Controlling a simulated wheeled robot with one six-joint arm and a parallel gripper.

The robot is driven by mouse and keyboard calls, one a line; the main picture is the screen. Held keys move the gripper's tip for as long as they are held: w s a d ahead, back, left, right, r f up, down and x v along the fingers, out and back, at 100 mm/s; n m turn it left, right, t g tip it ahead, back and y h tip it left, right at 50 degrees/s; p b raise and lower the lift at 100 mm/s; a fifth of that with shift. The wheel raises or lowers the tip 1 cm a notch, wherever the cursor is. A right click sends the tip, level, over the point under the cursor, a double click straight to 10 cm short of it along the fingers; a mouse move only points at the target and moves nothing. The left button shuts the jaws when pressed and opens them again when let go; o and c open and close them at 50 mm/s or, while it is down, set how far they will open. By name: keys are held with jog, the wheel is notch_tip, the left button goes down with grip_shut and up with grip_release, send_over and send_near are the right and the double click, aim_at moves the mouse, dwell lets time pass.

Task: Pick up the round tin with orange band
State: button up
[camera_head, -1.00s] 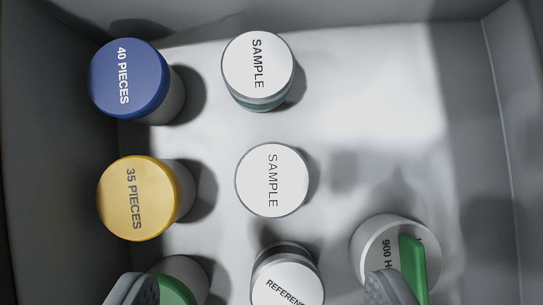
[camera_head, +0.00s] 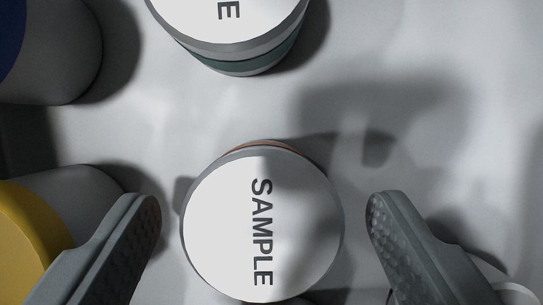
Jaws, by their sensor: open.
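The round tin with orange band (camera_head: 262,228) stands upright, seen from above. Its white lid reads SAMPLE, and a thin orange strip shows just below the lid at its top edge. My gripper (camera_head: 264,215) is open, with one finger to the left of the tin and one to the right. A gap shows between each finger and the tin, and nothing is held. Most of the tin's side is hidden under its lid.
Another SAMPLE tin with a green band (camera_head: 245,45) stands above it in the picture. A yellow-lidded container (camera_head: 25,245) is at lower left, close to my left finger. A blue-lidded one (camera_head: 8,45) is at upper left. The grey floor (camera_head: 450,50) at upper right is clear.

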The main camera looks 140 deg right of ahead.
jog(key=shift+w+a+f, duration=0.1)
jog(key=shift+w+f, duration=0.1)
jog(key=shift+f, duration=0.45)
jog(key=c, duration=1.1)
jog(key=shift+r, duration=0.1)
